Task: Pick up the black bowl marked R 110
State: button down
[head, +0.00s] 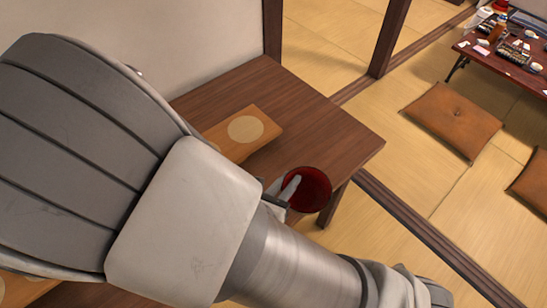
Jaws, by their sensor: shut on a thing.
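A round bowl (316,192) with a dark red inside shows in the head view, over the near right part of the brown wooden table. I see its rim and inside; its outer wall is mostly hidden, and no R 110 mark can be read. My gripper (288,190) is shut on the bowl's left rim, with one pale finger inside the bowl. The other finger is largely hidden by my arm. I cannot tell how far the bowl is above the tabletop.
The wooden table (337,130) carries a lighter board (218,137) with a pale round patch (245,129). A low table (496,66) with several small items stands at the far right. Brown cushions (454,121) lie on the tatami. A wooden post (389,38) stands behind.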

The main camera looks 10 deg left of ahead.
jog(key=p, duration=0.1)
jog(key=r+p, duration=0.1)
jog(key=p, duration=0.1)
jog(key=shift+s+d+r+p, duration=0.15)
jog(key=shift+s+d+p, duration=0.05)
jog(key=shift+d+p, duration=0.1)
jog(key=d+p, duration=0.1)
jog(key=p, duration=0.2)
jog(key=shift+s, duration=0.3)
